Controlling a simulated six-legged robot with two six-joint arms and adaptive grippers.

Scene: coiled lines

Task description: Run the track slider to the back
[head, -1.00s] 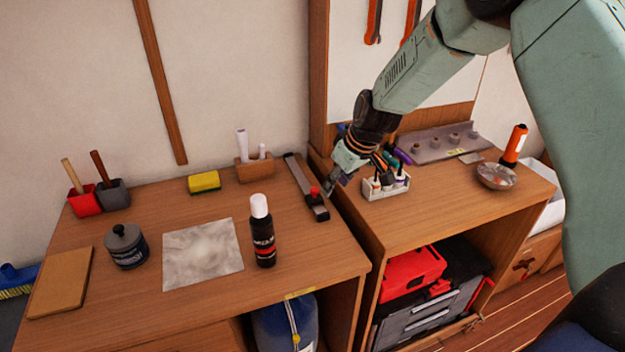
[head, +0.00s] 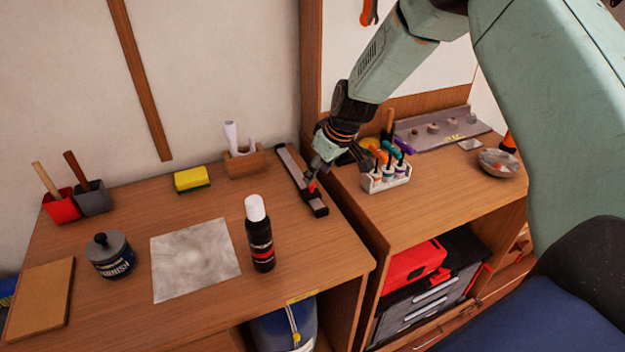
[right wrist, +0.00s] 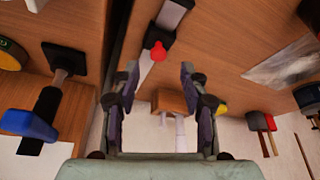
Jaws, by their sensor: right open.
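The track (head: 290,168) is a narrow grey rail with dark ends. It lies near the right edge of the left bench top. Its slider has a red knob (head: 311,187) on a dark block, closer to the front end than the back end. In the right wrist view the red knob (right wrist: 157,51) shows just beyond the gap between the open fingertips (right wrist: 159,72), apparently not touched. My left gripper is out of view.
A black bottle with a white cap (head: 260,235) stands left of the track's front end. A wooden holder (head: 246,161) and a yellow sponge (head: 192,180) are to the back left. A white tool rack (head: 387,182) stands close on the right bench.

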